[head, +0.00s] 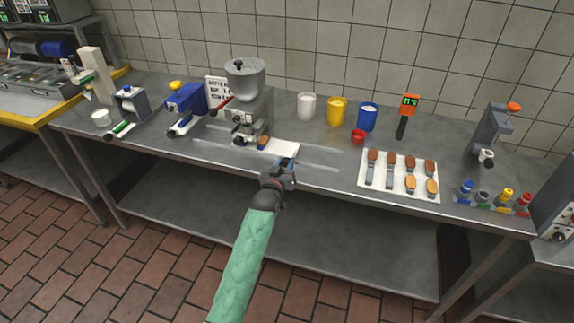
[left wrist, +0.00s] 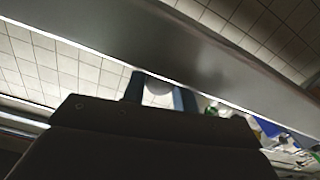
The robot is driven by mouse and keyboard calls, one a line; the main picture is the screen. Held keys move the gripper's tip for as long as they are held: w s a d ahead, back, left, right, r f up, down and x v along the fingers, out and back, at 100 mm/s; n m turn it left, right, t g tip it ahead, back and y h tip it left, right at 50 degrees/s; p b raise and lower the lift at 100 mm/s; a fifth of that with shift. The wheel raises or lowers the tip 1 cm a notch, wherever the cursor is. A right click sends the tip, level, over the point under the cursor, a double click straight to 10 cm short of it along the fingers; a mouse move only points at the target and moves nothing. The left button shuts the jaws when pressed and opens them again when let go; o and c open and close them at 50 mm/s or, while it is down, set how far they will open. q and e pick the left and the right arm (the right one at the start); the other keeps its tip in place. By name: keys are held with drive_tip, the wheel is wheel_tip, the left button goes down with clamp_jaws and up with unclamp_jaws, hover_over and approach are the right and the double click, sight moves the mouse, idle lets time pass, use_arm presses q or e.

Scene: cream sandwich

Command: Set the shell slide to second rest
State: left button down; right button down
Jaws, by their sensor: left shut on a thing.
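The shell slide (head: 284,147) is a pale flat plate in front of the grey hopper machine (head: 245,100). A brown shell (head: 263,142) lies at its left end, close to the machine's foot. My left gripper (head: 287,164) is at the near right edge of the slide, shut on a small part there. The left wrist view shows a pale rounded piece (left wrist: 158,87), seemingly the slide's knob, between the two dark blue fingers. The rest marks are hard to make out; pale lines run on the table beside the slide. My right gripper is not in view.
White, yellow and blue cups (head: 337,110) and a small red cup (head: 358,136) stand behind right. A white tray (head: 400,192) with several brown-topped pieces lies to the right. A blue device (head: 186,106) stands left. The front table strip is clear.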

sight(268, 167)
use_arm(q)
drive_tip(key=a, duration=0.1)
drive_tip(key=w+a, duration=0.1)
drive_tip(key=a, duration=0.3)
drive_tip(key=shift+w+a, duration=0.15)
drive_tip(key=shift+w, duration=0.2)
drive_tip(key=shift+w+a, duration=0.15)
drive_tip(key=shift+a, duration=0.2)
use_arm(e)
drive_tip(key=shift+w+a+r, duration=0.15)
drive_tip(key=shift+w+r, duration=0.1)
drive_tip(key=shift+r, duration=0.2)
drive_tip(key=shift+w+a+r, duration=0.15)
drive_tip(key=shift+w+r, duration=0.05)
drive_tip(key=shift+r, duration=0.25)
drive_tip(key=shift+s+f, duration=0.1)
use_arm(q)
drive_tip(key=c, duration=1.1)
unclamp_jaws()
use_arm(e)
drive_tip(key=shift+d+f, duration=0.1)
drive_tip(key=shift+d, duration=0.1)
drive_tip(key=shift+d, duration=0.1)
